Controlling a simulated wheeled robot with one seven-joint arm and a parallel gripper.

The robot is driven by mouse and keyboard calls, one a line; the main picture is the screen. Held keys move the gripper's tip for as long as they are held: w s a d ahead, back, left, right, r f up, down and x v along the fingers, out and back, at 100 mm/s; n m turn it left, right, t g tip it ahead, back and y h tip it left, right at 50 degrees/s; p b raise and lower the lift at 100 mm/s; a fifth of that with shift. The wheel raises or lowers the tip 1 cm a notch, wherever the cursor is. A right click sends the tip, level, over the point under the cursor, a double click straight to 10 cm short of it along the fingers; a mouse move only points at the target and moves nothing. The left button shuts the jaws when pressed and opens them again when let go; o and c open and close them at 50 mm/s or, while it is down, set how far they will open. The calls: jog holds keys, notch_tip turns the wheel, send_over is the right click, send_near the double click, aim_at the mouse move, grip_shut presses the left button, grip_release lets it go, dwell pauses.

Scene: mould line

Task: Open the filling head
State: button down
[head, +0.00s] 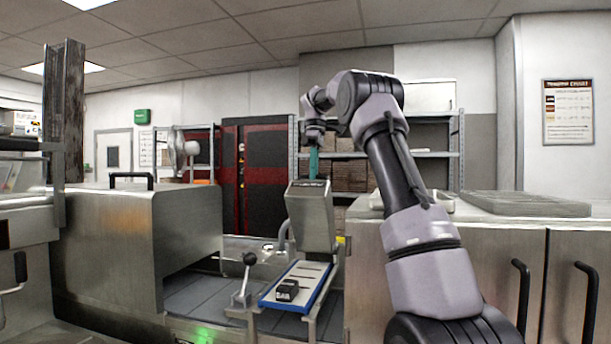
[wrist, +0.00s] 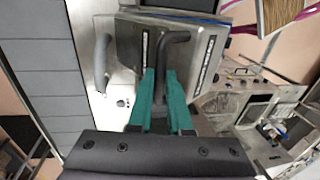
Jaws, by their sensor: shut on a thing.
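The filling head (head: 313,220) is a steel box standing above the conveyor, right of centre in the head view, its front face sloping. In the wrist view its steel plate (wrist: 208,45) fills the upper middle, with a black bar handle (wrist: 176,37) on it. My gripper (head: 313,172) is at the top of the filling head in the head view. In the wrist view its teal fingers (wrist: 160,82) are closed around the lower end of the handle. The exact contact is partly hidden by the fingers.
A lever with a black knob (head: 249,259) stands in front. A blue-edged tray (head: 322,272) with a small black block (head: 287,290) lies below the head. A steel hood (head: 120,235) is at left, a steel cabinet (head: 440,270) with a grey mould (head: 525,205) at right.

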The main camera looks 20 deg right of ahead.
jog(key=shift+w+d+f, duration=0.25)
jog(key=shift+w+d, duration=0.2)
jog(key=c, duration=0.8)
grip_release()
jog(key=shift+w, duration=0.1)
jog(key=shift+c, duration=0.2)
jog(key=shift+a+r, duration=0.1)
jog(key=shift+r, duration=0.05)
